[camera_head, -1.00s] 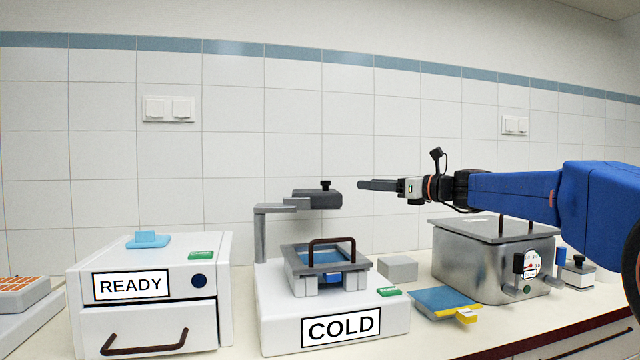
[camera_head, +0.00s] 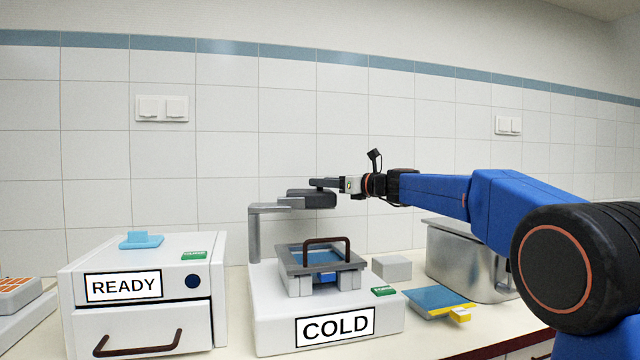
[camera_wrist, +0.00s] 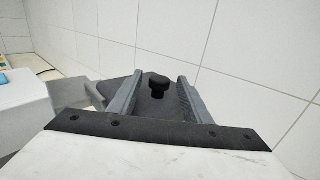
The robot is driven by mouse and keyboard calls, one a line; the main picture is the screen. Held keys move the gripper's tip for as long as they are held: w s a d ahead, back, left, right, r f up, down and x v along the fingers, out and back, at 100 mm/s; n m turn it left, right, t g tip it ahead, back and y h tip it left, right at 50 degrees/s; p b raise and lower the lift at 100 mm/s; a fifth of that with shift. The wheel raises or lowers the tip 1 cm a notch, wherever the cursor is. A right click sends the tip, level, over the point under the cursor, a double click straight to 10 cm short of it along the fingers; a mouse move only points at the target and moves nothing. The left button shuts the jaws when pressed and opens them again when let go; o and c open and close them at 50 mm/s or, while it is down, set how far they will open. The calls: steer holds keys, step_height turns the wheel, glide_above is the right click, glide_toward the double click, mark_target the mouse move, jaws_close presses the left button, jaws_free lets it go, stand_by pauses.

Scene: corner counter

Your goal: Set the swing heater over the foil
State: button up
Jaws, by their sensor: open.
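The swing heater has a dark grey head (camera_head: 312,200) on a jointed grey arm (camera_head: 270,208), carried by a post at the back left of the white COLD unit (camera_head: 275,322). My gripper (camera_head: 324,184) is open at the head, coming from the right. In the wrist view, my gripper's fingers (camera_wrist: 160,80) stand on either side of the head's black knob (camera_wrist: 158,86), with gaps visible. A blue sheet, likely the foil (camera_head: 312,259), lies in a grey frame (camera_head: 288,266) with a brown handle. The head appears above the frame's rear; exact overlap is unclear.
A white READY box (camera_head: 140,262) with a drawer stands left. A grey block (camera_head: 392,267), a blue pad with yellow tabs (camera_head: 435,298) and a metal tank (camera_head: 465,262) are right. My arm passes in front of the tank. The tiled wall is behind.

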steer(key=shift+x, duration=1.05)
jaws_close()
steer(key=shift+s, duration=0.1)
